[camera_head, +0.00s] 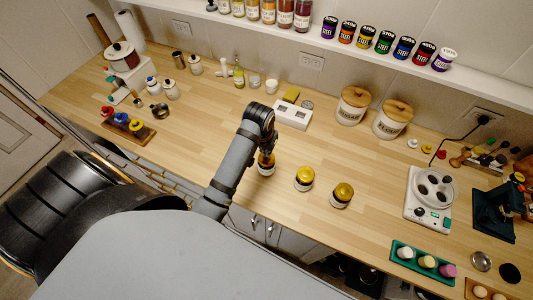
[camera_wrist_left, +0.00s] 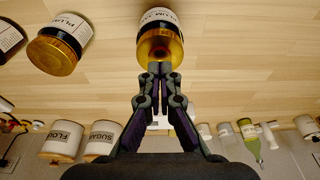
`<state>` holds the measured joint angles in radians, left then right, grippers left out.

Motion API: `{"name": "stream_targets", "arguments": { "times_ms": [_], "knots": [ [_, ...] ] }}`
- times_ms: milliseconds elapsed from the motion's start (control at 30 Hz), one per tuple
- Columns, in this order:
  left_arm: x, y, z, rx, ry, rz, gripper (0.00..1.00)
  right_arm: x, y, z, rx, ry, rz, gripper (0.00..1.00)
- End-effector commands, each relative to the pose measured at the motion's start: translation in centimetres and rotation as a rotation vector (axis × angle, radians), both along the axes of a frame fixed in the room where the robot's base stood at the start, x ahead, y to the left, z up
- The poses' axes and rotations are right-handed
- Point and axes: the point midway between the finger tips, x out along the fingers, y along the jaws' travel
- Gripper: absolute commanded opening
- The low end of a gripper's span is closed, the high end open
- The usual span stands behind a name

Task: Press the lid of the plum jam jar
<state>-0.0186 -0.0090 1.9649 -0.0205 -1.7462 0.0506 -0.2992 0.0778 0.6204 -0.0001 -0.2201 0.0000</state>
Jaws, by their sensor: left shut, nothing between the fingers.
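Three small jars with golden-yellow lids stand in a row near the counter's front edge: a left jar (camera_head: 265,169), a middle jar (camera_head: 304,179) and a right jar (camera_head: 341,196). My left gripper (camera_head: 267,152) is over the left jar and hides part of its lid. Fingertips and lid overlap there; contact is unclear. A neighbouring jar (camera_wrist_left: 62,42) shows beside it. My right gripper is not in view.
Behind the jars are a white box (camera_head: 292,115) and two lidded canisters (camera_head: 351,108) (camera_head: 392,121). A white appliance (camera_head: 428,198) and a green tray (camera_head: 425,264) stand to the right.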

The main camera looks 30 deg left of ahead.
Motion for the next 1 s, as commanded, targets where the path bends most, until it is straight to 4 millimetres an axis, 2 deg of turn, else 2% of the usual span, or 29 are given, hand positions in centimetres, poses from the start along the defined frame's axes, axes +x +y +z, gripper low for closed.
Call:
{"name": "stream_targets", "arguments": {
  "times_ms": [1000],
  "knots": [
    [0.0,0.0,-1.8,0.0,0.001,0.0,0.0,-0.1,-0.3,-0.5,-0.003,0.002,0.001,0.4]
  ]
}}
